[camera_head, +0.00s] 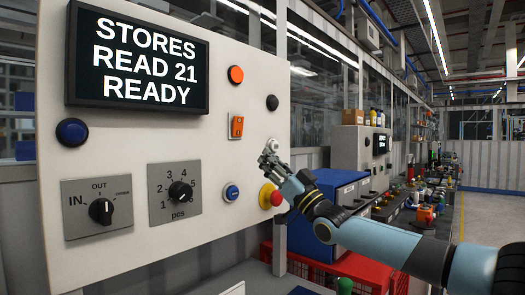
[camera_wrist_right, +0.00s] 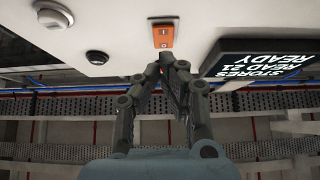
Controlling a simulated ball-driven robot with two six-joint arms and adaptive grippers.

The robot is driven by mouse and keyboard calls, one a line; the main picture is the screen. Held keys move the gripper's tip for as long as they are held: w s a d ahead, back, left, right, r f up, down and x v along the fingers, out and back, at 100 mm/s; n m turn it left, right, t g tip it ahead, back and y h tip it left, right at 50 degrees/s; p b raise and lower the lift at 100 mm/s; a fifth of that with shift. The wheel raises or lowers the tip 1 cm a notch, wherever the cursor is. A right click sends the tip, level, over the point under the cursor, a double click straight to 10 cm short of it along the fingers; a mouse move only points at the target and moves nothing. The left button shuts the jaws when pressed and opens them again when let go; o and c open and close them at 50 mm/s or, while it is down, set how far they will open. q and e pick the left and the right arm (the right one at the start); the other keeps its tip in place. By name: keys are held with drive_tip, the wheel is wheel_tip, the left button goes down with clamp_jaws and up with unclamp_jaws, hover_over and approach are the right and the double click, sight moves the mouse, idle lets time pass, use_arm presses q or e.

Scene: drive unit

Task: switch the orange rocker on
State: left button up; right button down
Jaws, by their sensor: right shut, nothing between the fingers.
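The orange rocker (camera_head: 237,126) sits in a small plate on the pale upright panel (camera_head: 140,140), right of the display. It also shows in the right wrist view (camera_wrist_right: 163,36), upside down, beyond my fingertips. I cannot tell which way it is tipped. My right gripper (camera_head: 269,158) is shut and empty, below and to the right of the rocker in the head view, in front of the panel. In the right wrist view my gripper (camera_wrist_right: 167,58) has its fingertips together, just short of the rocker in the picture; they look apart from it. My left gripper is not in view.
An orange round button (camera_head: 236,75) is above the rocker and a black one (camera_head: 272,102) to its right. A blue button (camera_head: 231,192) and a red-yellow mushroom button (camera_head: 271,196) are below. The display (camera_head: 137,60) and two rotary knobs (camera_head: 101,211) are to the left.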

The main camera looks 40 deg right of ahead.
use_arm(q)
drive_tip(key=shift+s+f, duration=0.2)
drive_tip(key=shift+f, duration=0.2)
use_arm(e)
drive_tip(key=v, duration=0.3)
drive_tip(key=shift+f, duration=0.45)
